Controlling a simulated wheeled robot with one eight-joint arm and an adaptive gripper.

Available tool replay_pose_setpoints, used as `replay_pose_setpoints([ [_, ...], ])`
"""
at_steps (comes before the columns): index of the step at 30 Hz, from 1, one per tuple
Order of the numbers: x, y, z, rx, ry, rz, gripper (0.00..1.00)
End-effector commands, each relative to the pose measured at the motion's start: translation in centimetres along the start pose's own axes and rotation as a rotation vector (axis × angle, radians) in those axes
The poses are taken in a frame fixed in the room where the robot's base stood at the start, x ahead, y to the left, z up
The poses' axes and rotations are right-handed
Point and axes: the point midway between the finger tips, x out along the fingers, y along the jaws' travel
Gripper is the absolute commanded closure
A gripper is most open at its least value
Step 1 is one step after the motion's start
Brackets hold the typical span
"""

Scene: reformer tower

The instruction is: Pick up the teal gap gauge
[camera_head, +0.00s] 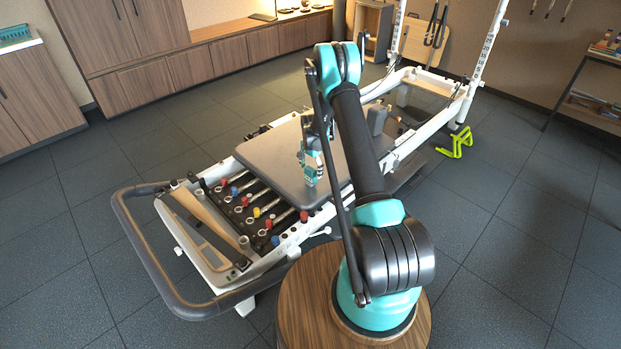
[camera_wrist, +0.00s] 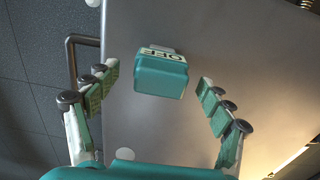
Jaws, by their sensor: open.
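The teal gap gauge (camera_wrist: 161,76) is a small teal block with a pale, dark-lettered label along its upper edge. In the wrist view it sits over the flat grey carriage top, between my open fingers, with clear space on both sides. My gripper (camera_wrist: 157,74) is open, and neither finger touches the gauge. In the head view my gripper (camera_head: 311,165) points down over the reformer's grey padded carriage (camera_head: 265,155). There I cannot tell the gauge apart from the teal gripper parts.
The white reformer frame (camera_head: 290,240) surrounds the carriage, with coloured-end springs (camera_head: 257,212) in front. A wooden round top (camera_head: 300,300) lies under my arm's base. A lime-green stand (camera_head: 456,142) is on the floor at right. Wooden cabinets (camera_head: 40,95) line the left wall.

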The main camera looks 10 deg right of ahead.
Motion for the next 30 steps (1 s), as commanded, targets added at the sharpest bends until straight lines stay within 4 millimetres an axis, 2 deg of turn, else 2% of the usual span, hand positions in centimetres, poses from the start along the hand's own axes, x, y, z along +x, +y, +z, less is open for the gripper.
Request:
replay_pose_setpoints([
  [3, 1.9, -0.1, 0.1, 0.000, 0.000, 0.000, 0.19],
  [6, 2.9, -0.1, 0.1, 0.000, 0.000, 0.000, 0.19],
  [15, 3.3, 0.0, 0.1, 0.000, 0.000, 0.000, 0.19],
  [30, 3.3, 0.0, 0.1, 0.000, 0.000, 0.000, 0.80],
])
